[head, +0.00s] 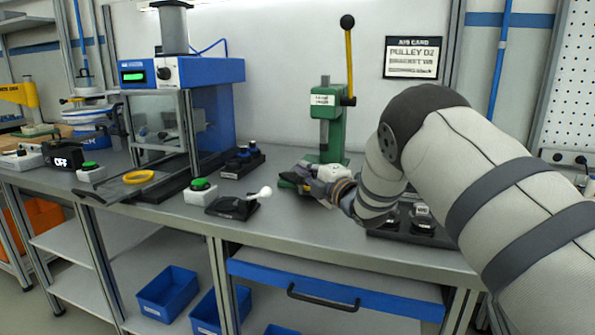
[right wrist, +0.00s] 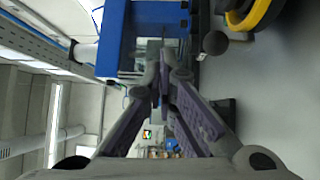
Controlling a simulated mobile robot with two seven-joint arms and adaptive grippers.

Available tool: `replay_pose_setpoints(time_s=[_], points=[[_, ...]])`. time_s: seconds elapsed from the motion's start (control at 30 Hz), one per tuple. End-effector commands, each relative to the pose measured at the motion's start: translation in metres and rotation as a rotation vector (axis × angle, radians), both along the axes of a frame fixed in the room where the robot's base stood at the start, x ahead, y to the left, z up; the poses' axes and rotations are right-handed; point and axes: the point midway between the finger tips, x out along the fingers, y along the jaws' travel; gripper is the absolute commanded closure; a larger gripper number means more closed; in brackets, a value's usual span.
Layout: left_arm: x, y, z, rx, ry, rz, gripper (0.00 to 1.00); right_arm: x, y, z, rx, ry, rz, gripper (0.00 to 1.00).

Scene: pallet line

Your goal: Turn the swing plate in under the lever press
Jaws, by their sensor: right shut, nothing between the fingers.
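The green lever press (head: 328,130) stands on the bench, right of centre in the head view. Its yellow lever (head: 349,65) points up and ends in a black knob. My right gripper (head: 284,180) is in front of the press base, low over the bench, its fingers pointing left. In the right wrist view its purple-padded fingers (right wrist: 165,62) meet at the tips with nothing between them. I cannot make out the swing plate; my gripper and forearm cover the area in front of the press. My left gripper is out of view.
A blue-topped press (head: 200,72) stands left, with a yellow ring (head: 139,177) before it. A green-button box (head: 201,190) and a black base with a white-knobbed stick (head: 238,204) are on the bench front. A black tray (head: 408,232) sits right, beneath my forearm.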

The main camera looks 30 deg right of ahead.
Motion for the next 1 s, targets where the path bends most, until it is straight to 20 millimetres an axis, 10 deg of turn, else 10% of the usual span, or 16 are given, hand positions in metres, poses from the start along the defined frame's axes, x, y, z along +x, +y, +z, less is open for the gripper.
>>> replay_pose_setpoints(time_s=[0.2, 0.4, 0.73, 1.0], points=[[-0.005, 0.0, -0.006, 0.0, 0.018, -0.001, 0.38, -0.044, 0.034, -0.056, -0.089, 0.003, -0.171, 1.0], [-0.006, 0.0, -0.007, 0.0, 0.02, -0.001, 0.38, -0.061, 0.048, -0.068, -0.156, 0.031, -0.233, 1.0], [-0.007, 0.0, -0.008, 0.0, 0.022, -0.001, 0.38, -0.057, 0.047, -0.068, -0.159, 0.032, -0.233, 1.0], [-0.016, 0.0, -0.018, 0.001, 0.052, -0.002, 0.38, -0.009, 0.035, -0.07, -0.159, 0.034, -0.234, 1.0]])
